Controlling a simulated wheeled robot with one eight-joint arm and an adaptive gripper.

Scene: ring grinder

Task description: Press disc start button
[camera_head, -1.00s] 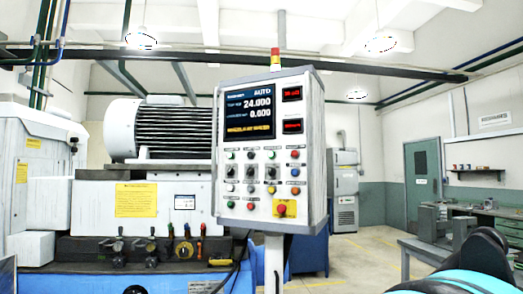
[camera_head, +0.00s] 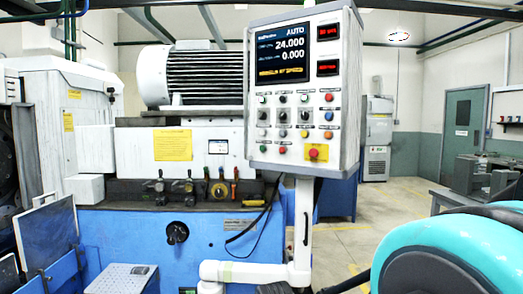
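The control panel (camera_head: 345,135) is a white box on a white post, right of centre. Its screen (camera_head: 282,53) shows AUTO, 24.000 and 0.000. Below the screen are rows of coloured buttons and black knobs (camera_head: 282,116), with a red emergency button on a yellow plate (camera_head: 313,152) at the lower right. The labels are too small to read, so I cannot tell which one is the disc start button. Part of my arm, turquoise and black, shows at the lower right, apart from the panel. My gripper's fingertips are not in view.
The blue and white grinder (camera_head: 192,245) stands left of the panel, with several levers on its front. A white horizontal pipe (camera_head: 245,272) joins the post low down. A workbench (camera_head: 470,185) stands at the right. Some floor is clear between the post and my arm.

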